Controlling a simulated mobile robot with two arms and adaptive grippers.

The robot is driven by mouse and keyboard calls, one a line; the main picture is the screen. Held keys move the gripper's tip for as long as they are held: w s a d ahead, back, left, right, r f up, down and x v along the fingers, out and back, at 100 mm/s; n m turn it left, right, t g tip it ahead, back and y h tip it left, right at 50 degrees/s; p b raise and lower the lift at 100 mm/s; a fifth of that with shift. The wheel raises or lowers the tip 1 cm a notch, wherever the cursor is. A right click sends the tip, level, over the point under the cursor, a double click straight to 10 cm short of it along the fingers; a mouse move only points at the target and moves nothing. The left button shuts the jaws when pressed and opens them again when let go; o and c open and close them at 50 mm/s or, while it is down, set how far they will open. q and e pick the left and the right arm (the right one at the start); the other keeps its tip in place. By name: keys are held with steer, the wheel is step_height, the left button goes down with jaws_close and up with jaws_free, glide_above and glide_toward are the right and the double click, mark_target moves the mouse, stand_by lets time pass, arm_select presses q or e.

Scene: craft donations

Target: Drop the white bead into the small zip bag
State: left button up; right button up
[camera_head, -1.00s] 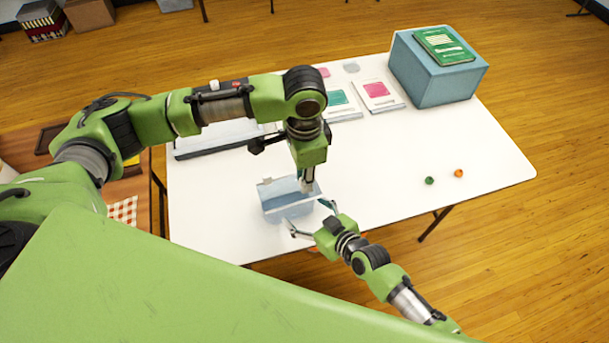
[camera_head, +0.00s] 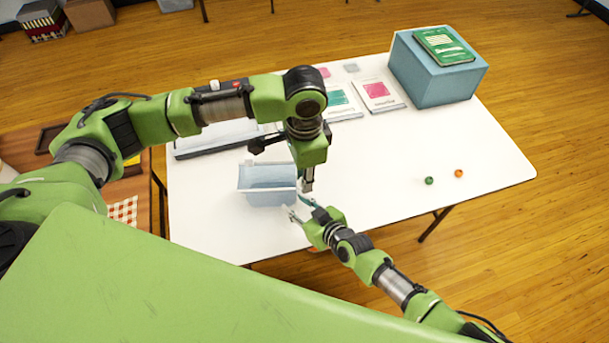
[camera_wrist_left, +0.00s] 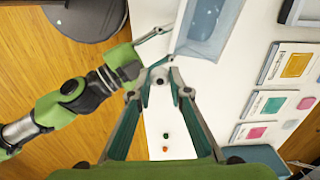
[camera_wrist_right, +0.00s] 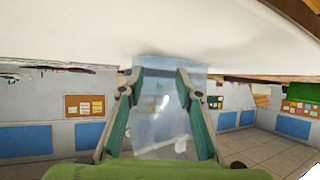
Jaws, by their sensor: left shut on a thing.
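The small zip bag (camera_head: 268,198) is a translucent pale-blue pouch standing open at the top, near the table's front edge. My left gripper (camera_head: 308,187) points down just right of the bag. In the left wrist view a small pale round bead (camera_wrist_left: 160,79) with a dark spot sits between its fingertips; the bag (camera_wrist_left: 205,30) is beyond them, up and right. The bead is too small to make out in the head view. My right gripper (camera_head: 298,207) has its fingers apart at the bag's right side. In the right wrist view the bag (camera_wrist_right: 160,110) shows between those fingers.
A green bead (camera_head: 429,180) and an orange bead (camera_head: 459,173) lie on the right of the white table (camera_head: 390,200). A blue box (camera_head: 435,75) with a green book (camera_head: 444,45) stands at the back right. Cards (camera_head: 378,92) and a tray (camera_head: 215,140) lie behind.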

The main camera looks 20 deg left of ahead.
mark_target(292, 195)
jaws_close()
steer(key=o, duration=1)
jaws_free()
arm_select(q)
steer(key=shift+a, duration=0.15)
arm_select(e)
steer(key=shift+r+p, duration=1.3)
arm_select(q)
steer(key=w+a+p, duration=0.1)
steer(key=w+a, duration=0.3)
steer(key=a, duration=0.9)
steer(key=shift+f, duration=0.25)
arm_select(e)
steer(key=shift+r, duration=0.55)
arm_select(q)
steer(key=shift+a, duration=0.15)
stand_by(0.5)
steer(key=shift+f, duration=0.3)
steer(key=shift+f, duration=0.35)
arm_select(e)
steer(key=shift+r, duration=0.1)
